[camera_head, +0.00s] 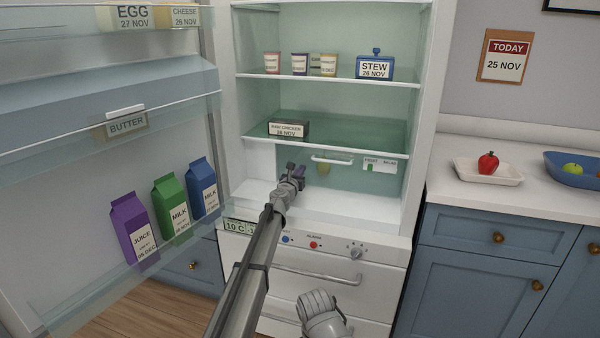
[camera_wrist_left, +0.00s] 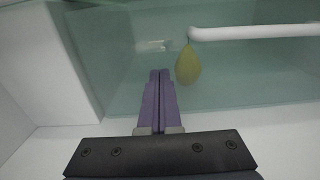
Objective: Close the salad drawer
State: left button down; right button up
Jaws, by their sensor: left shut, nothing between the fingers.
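The salad drawer (camera_head: 345,178) is a clear greenish bin low in the fridge, under the bottom glass shelf. It has a white bar handle (camera_head: 332,160) and a "FRUIT" label (camera_head: 380,165) on its front. A yellow-green pear (camera_wrist_left: 188,66) shows through the front. I cannot tell exactly how far the drawer stands out. My left gripper (camera_head: 297,172) is shut and empty, in front of the drawer's left part, left of the handle. In the left wrist view its purple fingers (camera_wrist_left: 159,98) point at the clear front, left of the pear; contact is unclear.
The fridge door (camera_head: 110,170) stands open at left, with purple, green and blue cartons in its rack. A raw chicken box (camera_head: 289,129) sits on the shelf above. A freezer drawer (camera_head: 330,275) is below. A counter with a tray (camera_head: 487,173) stands at right.

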pick_arm(q)
jog(key=shift+w, duration=0.5)
jog(key=shift+s, duration=0.1)
jog(key=v, duration=1.5)
jog(key=shift+d, duration=0.15)
jog(key=s+f+m+g+h, duration=0.1)
jog(key=s+f+m+g, duration=0.5)
jog(key=s+m, duration=0.5)
jog(key=s+f+m+g, duration=0.4)
jog(key=s+f+m, duration=0.4)
jog(key=s+m, duration=0.25)
jog(key=s+a+f+m+g+y, duration=0.3)
jog(key=s+a+f+m, duration=0.15)
jog(key=s+a, duration=0.35)
jog(key=s+a+f+m+g+y, duration=0.3)
jog(key=s+a+m, duration=0.25)
jog(key=s, duration=0.55)
jog(key=s+d+r+m+p, duration=0.1)
jog(key=s+d+r+p, duration=0.1)
jog(key=r+p, duration=0.6)
jog(key=s+d+r+m+g+y+p, duration=0.1)
jog(key=s+d+r+m+p, duration=0.1)
jog(key=d+r+p, duration=0.3)
jog(key=s+d+r+m+p, duration=0.1)
jog(key=s+d+r+p, duration=0.1)
jog(key=r+p, duration=0.9)
jog(key=shift+s+d+r+m+y+p, duration=0.15)
jog(key=shift+d+r+m+y+p, duration=0.2)
jog(key=shift+d, duration=0.45)
